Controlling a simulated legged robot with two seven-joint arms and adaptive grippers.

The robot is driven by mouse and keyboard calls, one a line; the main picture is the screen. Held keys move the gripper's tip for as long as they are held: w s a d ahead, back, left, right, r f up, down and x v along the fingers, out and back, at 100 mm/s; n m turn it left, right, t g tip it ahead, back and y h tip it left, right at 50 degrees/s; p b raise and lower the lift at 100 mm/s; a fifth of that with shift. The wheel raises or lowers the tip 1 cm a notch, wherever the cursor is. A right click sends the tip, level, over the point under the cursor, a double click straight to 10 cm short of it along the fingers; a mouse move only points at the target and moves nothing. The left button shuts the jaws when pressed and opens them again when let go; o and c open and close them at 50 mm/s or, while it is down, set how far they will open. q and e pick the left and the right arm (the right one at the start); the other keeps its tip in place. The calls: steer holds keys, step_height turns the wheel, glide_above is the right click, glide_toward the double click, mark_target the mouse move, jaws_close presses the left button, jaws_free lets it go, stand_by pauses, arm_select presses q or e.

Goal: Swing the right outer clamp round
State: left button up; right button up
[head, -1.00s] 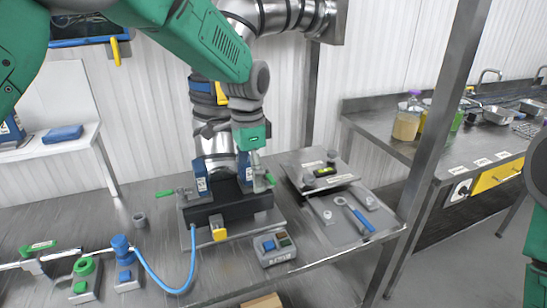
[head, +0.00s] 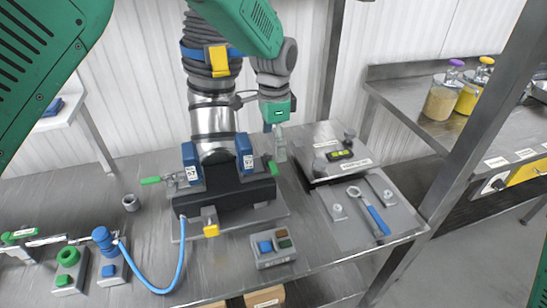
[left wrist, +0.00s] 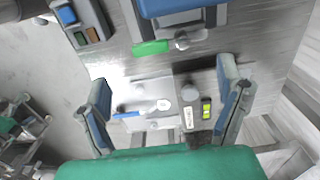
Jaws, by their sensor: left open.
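The right outer clamp has a green handle (head: 272,168) and sits at the right side of the black base block (head: 235,198), beside a blue labelled block (head: 244,152). In the left wrist view its green handle (left wrist: 150,47) lies across the top, beyond the fingertips, with metal clamp parts (left wrist: 190,40) to its right. My left gripper (head: 275,142) is just behind and above this handle. In the left wrist view its two fingers (left wrist: 164,78) are wide apart with nothing between them. The left clamp's green handle (head: 150,181) points left. My right gripper is out of view.
A metal box (head: 335,150) and a grey plate with a blue-handled wrench (head: 374,218) lie to the right. A button box (head: 272,248) stands in front. A blue hose (head: 178,265) curves at front left. A steel post (head: 470,120) rises at right.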

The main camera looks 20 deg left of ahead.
mark_target(273, 163)
arm_select(q)
step_height(273, 163, down, 5)
steer(key=shift+s+f+p, duration=0.1)
steer(key=shift+p, duration=0.25)
steer(key=shift+a+f, duration=0.45)
steer(key=shift+f, duration=0.15)
steer(key=shift+d+r, duration=0.15)
steer(key=shift+d, duration=0.3)
steer(key=c, duration=1.2)
